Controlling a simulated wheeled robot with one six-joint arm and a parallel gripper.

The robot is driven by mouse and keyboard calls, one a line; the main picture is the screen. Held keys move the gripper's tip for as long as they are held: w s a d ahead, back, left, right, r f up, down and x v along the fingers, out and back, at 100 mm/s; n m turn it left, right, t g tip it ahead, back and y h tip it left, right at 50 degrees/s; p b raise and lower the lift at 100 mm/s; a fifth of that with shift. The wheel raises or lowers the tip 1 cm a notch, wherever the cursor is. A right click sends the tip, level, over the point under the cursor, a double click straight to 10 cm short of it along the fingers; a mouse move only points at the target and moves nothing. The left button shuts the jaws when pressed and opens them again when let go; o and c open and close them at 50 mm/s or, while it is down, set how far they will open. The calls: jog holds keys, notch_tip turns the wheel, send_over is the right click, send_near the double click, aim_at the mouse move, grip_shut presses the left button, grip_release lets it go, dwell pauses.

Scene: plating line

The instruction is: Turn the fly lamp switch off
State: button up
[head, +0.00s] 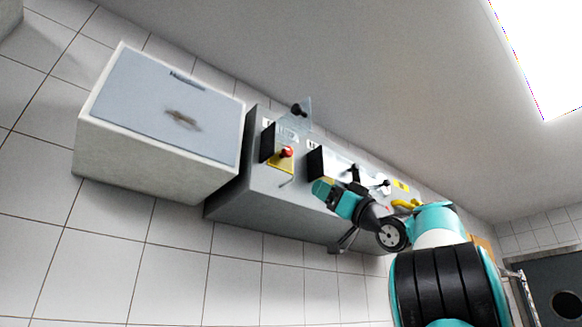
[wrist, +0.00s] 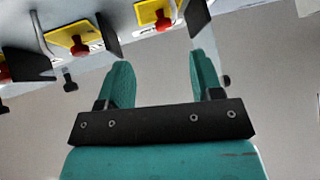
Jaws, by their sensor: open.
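A grey control panel (head: 265,190) is fixed on the tiled wall and carries several switches. Its labels are too small to read, so I cannot tell which control is the fly lamp switch. A red knob on a yellow plate (head: 286,154) is at the panel's left part. My gripper (head: 322,188) is in front of the panel, right of and below that knob. In the wrist view my gripper (wrist: 162,82) is open, with nothing between its teal fingers. Red knobs on yellow plates (wrist: 82,42) and (wrist: 155,15) show beyond the fingertips, apart from them.
A pale wall box (head: 150,165) with a blue-grey door hangs left of the panel. A clear flap (head: 300,118) with a black knob stands out from the panel. Several black flaps and knobs (wrist: 109,36) lie near my fingers. A dark door (head: 556,285) is at far right.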

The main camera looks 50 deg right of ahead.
aim_at(290, 152)
jog(key=shift+n+y, duration=0.7)
jog(key=w+r+p, duration=0.3)
jog(key=r+p, duration=0.1)
jog(key=w+a+r+p, duration=0.1)
jog(key=w+r+p, duration=0.1)
jog(key=r+p, duration=0.2)
jog(key=w+r+p, duration=0.3)
jog(key=r+p, duration=0.1)
jog(key=r, duration=0.1)
jog(key=shift+w+a, duration=0.3)
jog(key=shift+a, duration=0.1)
jog(key=shift+w+r+p, duration=0.35)
jog(key=shift+w+p, duration=0.15)
jog(key=shift+w, duration=0.05)
jog(key=shift+n, duration=0.3)
jog(key=c, duration=0.9)
